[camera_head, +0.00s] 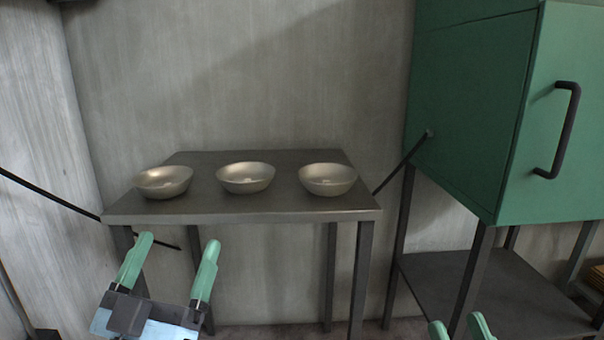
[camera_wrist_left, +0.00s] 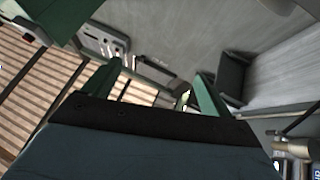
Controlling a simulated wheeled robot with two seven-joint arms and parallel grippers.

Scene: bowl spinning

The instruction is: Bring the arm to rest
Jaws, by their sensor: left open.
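My left gripper (camera_head: 178,243) is open and empty in the head view, low in front of the table's left part and apart from the bowls. Its two green fingers also show wide apart in the left wrist view (camera_wrist_left: 160,72), with nothing between them. My right gripper (camera_head: 458,321) shows only its green fingertips at the bottom edge, apart from each other; the rest of it is out of frame. Three metal bowls, the left bowl (camera_head: 163,181), the middle bowl (camera_head: 245,177) and the right bowl (camera_head: 328,178), stand upright in a row on the table.
The dark metal table (camera_head: 250,207) stands against a grey wall (camera_head: 250,80). A green cabinet (camera_head: 465,110) with a black handle (camera_head: 567,130) stands on a dark frame to the right. Thin dark rods (camera_head: 402,164) reach toward the table's sides. The table's front strip is clear.

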